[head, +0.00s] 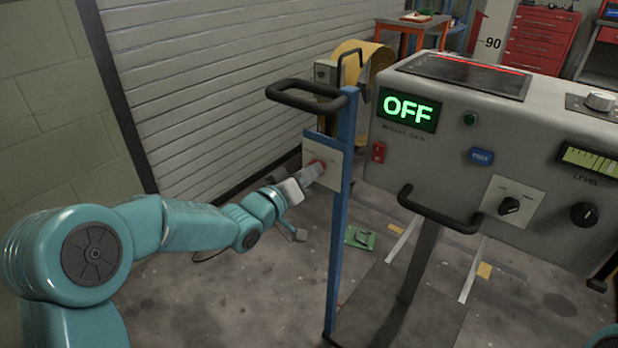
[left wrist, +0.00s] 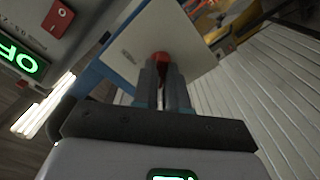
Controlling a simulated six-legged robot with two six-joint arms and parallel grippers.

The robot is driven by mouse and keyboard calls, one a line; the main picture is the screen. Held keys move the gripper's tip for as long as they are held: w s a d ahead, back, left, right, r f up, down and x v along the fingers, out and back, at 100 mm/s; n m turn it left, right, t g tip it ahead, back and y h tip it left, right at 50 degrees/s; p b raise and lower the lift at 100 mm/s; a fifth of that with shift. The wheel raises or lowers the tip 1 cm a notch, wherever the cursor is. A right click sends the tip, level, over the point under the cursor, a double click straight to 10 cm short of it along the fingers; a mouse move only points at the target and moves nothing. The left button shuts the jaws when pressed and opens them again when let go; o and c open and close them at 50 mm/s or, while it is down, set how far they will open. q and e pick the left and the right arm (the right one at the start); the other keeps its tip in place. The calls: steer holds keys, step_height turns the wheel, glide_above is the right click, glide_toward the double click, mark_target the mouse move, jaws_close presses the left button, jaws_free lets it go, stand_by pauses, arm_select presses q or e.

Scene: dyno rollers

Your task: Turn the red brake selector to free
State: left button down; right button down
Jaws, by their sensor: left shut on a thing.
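The red brake selector (head: 316,165) sits on a pale plate (head: 329,179) fixed to a blue post (head: 346,150). In the left wrist view the red selector (left wrist: 161,58) shows between the fingertips, in front of the pale plate (left wrist: 190,52). My left gripper (head: 309,173) is at the plate and shut on the selector; the fingers cover most of it. The plate's markings are too small to read, so I cannot tell the selector's setting. My right gripper is not in view.
A grey console (head: 455,120) with a green OFF display (head: 408,111), knobs and a black front handle (head: 437,212) stands right of the post. A black handle (head: 305,95) juts out above the plate. A shutter wall is behind; a green item (head: 361,238) lies on the floor.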

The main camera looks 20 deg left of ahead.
arm_select(q)
steer(key=shift+d+m+b, duration=0.1)
steer(key=shift+m+b, duration=6.5)
steer(key=shift+m, duration=1.6)
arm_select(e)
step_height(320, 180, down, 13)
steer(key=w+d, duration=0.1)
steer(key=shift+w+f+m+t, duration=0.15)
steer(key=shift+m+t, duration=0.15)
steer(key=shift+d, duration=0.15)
arm_select(q)
steer(key=c, duration=1.2)
jaws_free()
steer(key=shift+o, duration=0.2)
steer(key=shift+s, duration=0.1)
